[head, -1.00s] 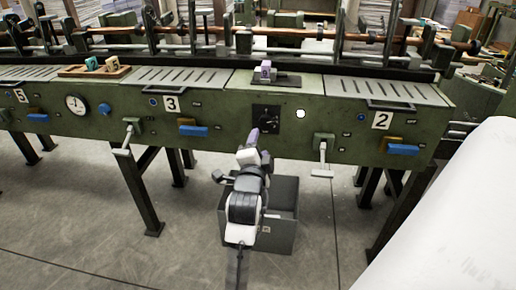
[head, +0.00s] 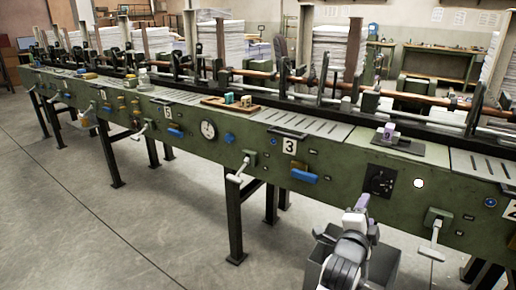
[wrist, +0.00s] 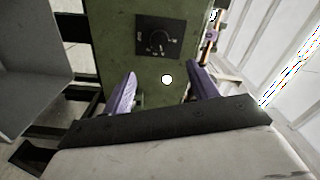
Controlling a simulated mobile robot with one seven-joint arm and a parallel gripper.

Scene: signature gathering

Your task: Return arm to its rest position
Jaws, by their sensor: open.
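My gripper (wrist: 160,92) is open in the wrist view, its two purple fingers apart with nothing between them. In the head view my arm is at the lower right, and my gripper (head: 357,208) is in front of the machine (head: 330,190), below and left of the dial (head: 381,180). The fingertips are small there.
A grey bin (head: 384,264) stands on the floor behind my arm and also shows in the wrist view (wrist: 35,65). White-handled levers (head: 240,170) and blue handles (head: 304,176) jut from the machine's front. The floor (head: 90,210) to the left is clear.

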